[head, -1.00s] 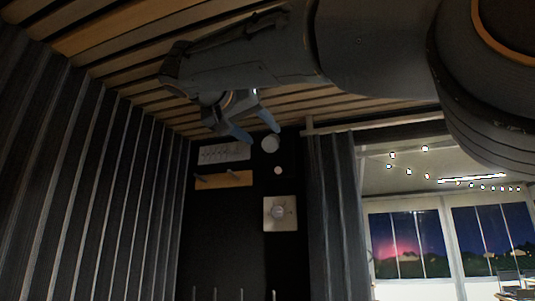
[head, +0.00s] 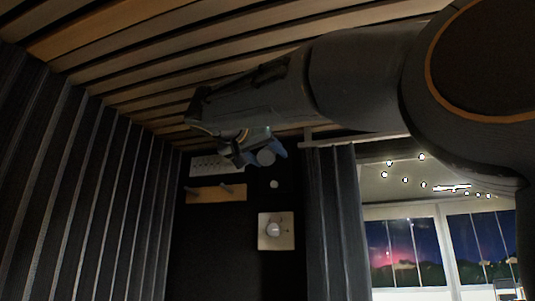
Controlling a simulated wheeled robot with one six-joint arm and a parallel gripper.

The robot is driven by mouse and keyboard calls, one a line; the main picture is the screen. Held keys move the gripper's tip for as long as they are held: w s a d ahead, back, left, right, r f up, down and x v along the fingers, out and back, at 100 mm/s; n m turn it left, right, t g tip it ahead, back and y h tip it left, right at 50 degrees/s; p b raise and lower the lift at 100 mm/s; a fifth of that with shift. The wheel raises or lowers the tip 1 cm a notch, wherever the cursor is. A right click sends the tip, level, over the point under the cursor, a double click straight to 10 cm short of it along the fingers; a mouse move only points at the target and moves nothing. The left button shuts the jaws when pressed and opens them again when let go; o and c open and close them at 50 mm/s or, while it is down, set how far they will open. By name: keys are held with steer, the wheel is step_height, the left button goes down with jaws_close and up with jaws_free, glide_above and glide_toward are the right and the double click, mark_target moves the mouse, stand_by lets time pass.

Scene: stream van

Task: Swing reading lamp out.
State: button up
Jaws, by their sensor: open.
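My gripper (head: 260,155) hangs from my arm at the upper middle of the head view, with its blue-grey fingers apart and nothing seen between them. Behind the fingers, on the dark end wall, is a pale round disc (head: 266,158), partly covered by the gripper. A smaller pale round spot (head: 274,184) sits just below it. I cannot tell for sure which of these, if any, is the reading lamp. I cannot tell whether the fingers touch the wall fittings.
A white panel (head: 208,166) and a wooden peg rail (head: 216,193) are left of the discs. A square plate with a round knob (head: 276,231) is below. A dark curtain (head: 333,220) hangs right, beside windows (head: 405,250). Wooden slats (head: 150,60) line the low ceiling.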

steer(key=c, duration=1)
steer(key=shift+r+g+p, duration=0.25)
steer(key=shift+g+p, duration=0.15)
steer(key=shift+p, duration=0.4)
steer(key=shift+c, duration=0.2)
steer(key=shift+p, duration=0.35)
steer(key=shift+f+y, duration=0.1)
steer(key=shift+y, duration=0.2)
steer(key=o, duration=1)
steer(key=shift+o, duration=0.2)
steer(key=shift+s, duration=0.1)
